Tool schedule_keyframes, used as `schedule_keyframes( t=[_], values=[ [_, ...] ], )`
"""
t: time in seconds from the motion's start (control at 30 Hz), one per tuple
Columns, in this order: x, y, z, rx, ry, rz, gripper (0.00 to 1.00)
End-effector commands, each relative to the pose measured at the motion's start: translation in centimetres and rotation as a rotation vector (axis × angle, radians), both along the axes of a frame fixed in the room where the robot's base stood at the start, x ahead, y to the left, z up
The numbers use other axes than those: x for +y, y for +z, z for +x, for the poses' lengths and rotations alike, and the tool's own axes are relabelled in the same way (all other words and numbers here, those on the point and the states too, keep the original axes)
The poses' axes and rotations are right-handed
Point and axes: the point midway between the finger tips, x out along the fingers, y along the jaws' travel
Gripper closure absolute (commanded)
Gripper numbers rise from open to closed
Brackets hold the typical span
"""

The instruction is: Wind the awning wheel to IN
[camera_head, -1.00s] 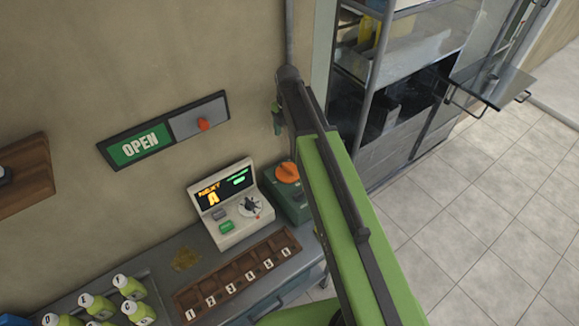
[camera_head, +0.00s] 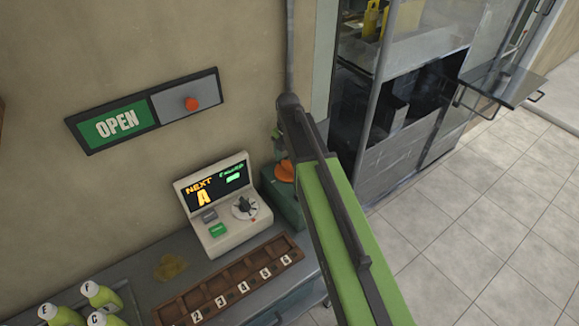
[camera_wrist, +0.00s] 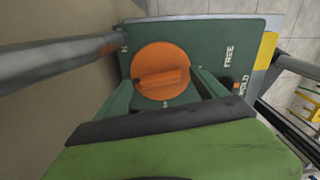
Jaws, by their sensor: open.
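No wheel marked IN shows in these views. An orange round knob (camera_wrist: 161,71) with a raised grip bar sits on a green box (camera_wrist: 199,31) lettered FREE and HOLD; I cannot tell whether this is the awning wheel. In the head view the knob (camera_head: 286,171) is partly hidden by my arm, on the green box (camera_head: 284,202) beside the display unit. My gripper (camera_wrist: 164,82) is open, its two dark green fingers apart on either side of the knob's lower part in the wrist view. I cannot tell whether they touch it.
A grey display unit (camera_head: 223,205) with a dial and a numbered brown rack (camera_head: 230,285) stand on the counter left of the box. An OPEN sign (camera_head: 145,110) is on the wall. A grey pipe (camera_wrist: 55,60) runs close by the knob. A metal cabinet (camera_head: 410,150) stands right.

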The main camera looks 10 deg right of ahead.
Motion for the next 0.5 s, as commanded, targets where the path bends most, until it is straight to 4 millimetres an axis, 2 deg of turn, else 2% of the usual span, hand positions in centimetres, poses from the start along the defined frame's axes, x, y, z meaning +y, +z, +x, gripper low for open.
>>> schedule_keyframes(
  t=[0.1, 0.5],
  values=[
    [-0.02, 0.13, 0.0, 0.0, 0.0, 0.0, 0.18],
    [-0.04, 0.13, 0.04, -0.001, -0.001, 0.001, 0.71]
  ],
)
